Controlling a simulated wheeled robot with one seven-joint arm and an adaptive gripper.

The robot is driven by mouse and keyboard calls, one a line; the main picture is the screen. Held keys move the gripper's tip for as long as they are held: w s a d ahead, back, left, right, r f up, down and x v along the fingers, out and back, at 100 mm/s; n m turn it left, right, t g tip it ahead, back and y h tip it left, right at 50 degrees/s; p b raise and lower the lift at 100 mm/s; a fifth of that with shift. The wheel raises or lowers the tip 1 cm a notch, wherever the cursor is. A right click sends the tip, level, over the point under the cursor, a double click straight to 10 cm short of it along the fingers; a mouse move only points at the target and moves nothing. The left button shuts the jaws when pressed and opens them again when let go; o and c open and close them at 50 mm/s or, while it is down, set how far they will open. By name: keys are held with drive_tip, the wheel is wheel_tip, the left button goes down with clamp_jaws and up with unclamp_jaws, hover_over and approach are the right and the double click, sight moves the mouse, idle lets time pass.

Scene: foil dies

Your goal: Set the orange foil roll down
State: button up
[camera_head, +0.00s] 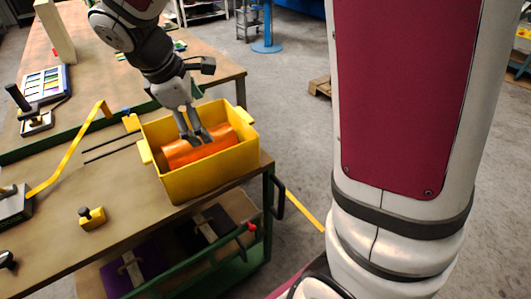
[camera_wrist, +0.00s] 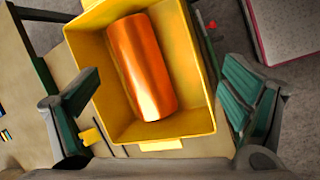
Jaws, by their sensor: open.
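The orange foil roll (camera_head: 183,153) lies on its side inside a yellow open-topped bin (camera_head: 205,183) near the table's right end. In the wrist view the roll (camera_wrist: 142,68) lies lengthwise on the bin floor, with bare floor on both sides of it. My gripper (camera_head: 196,139) is above the bin, fingers pointing down over the roll. In the wrist view its two green-padded fingers (camera_wrist: 158,108) are spread wide on either side of the bin and roll, with nothing between the pads. The head view does not clearly show the gap between fingertips and roll.
The bin stands on a worn brown table (camera_head: 133,188) close to its edge. A small yellow block (camera_head: 92,217), a yellow strap (camera_head: 70,150) and thin dark rods lie left of the bin. Dark plates sit on a lower shelf (camera_head: 165,265). The grey floor is beyond the edge.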

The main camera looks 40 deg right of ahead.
drive_tip(key=s+r+m+t+y, duration=0.1)
drive_tip(key=s+m, duration=0.5)
drive_tip(key=s, duration=0.6)
drive_tip(key=s+d+r+m+t+y, duration=0.1)
drive_tip(key=s+r+m+y, duration=0.2)
drive_tip(key=s+m, duration=0.3)
drive_tip(key=s+r, duration=0.1)
drive_tip(key=s, duration=0.4)
drive_tip(key=shift+s+d+r+m, duration=0.15)
drive_tip(key=shift+s+d+m, duration=0.15)
drive_tip(key=shift+s+m, duration=0.1)
drive_tip(key=shift+r+p, duration=0.65)
drive_tip(key=shift+r, duration=0.2)
